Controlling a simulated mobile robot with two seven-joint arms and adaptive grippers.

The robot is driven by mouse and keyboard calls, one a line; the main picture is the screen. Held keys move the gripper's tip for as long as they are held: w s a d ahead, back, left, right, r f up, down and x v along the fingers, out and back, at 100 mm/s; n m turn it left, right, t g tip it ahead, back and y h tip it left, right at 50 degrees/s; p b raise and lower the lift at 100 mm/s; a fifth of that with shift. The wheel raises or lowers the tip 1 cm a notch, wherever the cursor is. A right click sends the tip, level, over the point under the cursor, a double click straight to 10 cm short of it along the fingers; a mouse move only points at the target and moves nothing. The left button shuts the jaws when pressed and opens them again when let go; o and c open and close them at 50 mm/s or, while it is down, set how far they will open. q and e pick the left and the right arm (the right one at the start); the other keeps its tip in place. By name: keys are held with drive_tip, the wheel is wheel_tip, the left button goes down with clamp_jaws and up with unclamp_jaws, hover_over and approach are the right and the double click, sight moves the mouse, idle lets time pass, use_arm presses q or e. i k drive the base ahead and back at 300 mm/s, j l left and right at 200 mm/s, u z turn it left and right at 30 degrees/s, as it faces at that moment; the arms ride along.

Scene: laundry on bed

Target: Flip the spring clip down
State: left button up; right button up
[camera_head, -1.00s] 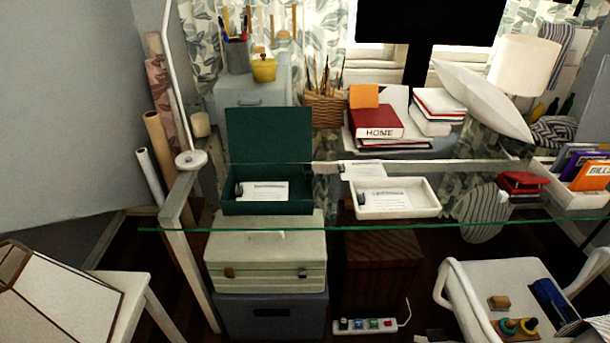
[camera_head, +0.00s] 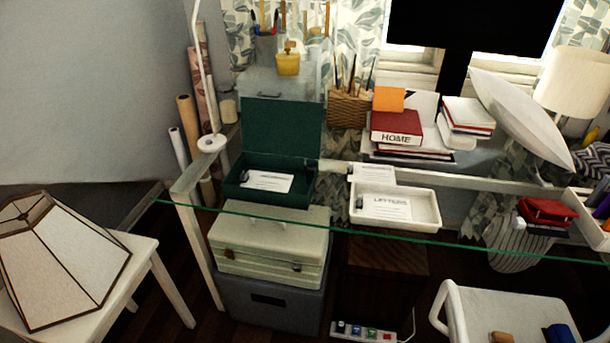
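A small dark clip (camera_head: 244,176) shows at the left end of a white card (camera_head: 268,181) in an open dark green box (camera_head: 283,128) on the glass desk. Another small dark clip (camera_head: 359,204) is at the left end of a card marked LETTERS (camera_head: 386,207) in a white tray (camera_head: 433,208). A third small dark shape sits at the left edge of a paper (camera_head: 374,172) behind the tray. The clips are too small to tell whether any is up or down. Neither of my grippers is in view.
The glass desk's green front edge (camera_head: 320,232) runs across the view. Books, a folder marked HOME (camera_head: 397,123) and a brush basket (camera_head: 348,108) stand behind. A lampshade (camera_head: 58,262) rests on a white stool at left; a white cart (camera_head: 510,305) is at lower right.

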sight(308, 170)
drive_tip(key=l+u, duration=0.2)
drive_tip(key=k+l, duration=0.1)
drive_tip(key=k, duration=0.55)
drive_tip(key=z, duration=1.5)
drive_tip(key=j, duration=1.2)
drive_tip(key=z, duration=0.05)
